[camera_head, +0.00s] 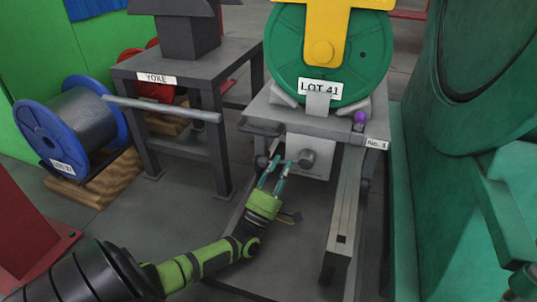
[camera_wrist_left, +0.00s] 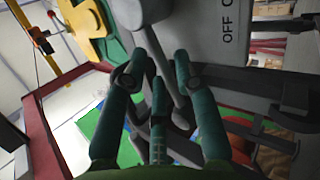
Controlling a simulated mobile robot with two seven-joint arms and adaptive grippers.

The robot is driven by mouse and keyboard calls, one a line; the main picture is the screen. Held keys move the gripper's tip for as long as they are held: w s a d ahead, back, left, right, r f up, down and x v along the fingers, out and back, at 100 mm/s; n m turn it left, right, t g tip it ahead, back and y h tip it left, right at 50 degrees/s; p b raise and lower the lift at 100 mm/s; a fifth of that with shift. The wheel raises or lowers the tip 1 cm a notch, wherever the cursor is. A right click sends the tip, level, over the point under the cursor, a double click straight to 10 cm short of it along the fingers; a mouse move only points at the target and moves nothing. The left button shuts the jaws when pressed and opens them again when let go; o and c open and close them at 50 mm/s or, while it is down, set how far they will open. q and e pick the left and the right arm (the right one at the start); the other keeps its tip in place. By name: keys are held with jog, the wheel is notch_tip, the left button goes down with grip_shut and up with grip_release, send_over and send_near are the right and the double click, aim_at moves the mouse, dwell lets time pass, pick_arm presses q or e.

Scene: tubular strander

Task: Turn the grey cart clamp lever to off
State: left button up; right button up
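The grey cart clamp lever (camera_wrist_left: 166,76) shows in the left wrist view. It hangs from a round grey hub (camera_wrist_left: 140,10) on a grey panel with OFF lettering (camera_wrist_left: 228,22). In the head view the hub (camera_head: 308,158) sticks out of the light box under the cart top; the lever arm is hard to make out there. My left gripper (camera_head: 281,163) is at the box front, just left of the hub. In the wrist view its teal fingers (camera_wrist_left: 160,60) stand apart around the lever, and I cannot tell whether they touch it. My right gripper is not in view.
The cart (camera_head: 258,108) carries a green reel (camera_head: 280,60) labelled LOT 41, with a purple knob (camera_head: 360,117) at its right. A grey YOKE table (camera_head: 225,60) and a blue reel (camera_head: 40,135) stand left. Green machinery (camera_head: 460,200) closes off the right.

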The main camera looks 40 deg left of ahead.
pick_arm(q)
jog(key=s+d+f, duration=0.1)
jog(key=s+d, duration=0.1)
jog(key=s, duration=1.1)
jog(key=shift+s+f, duration=0.2)
jog(key=shift+s, duration=0.15)
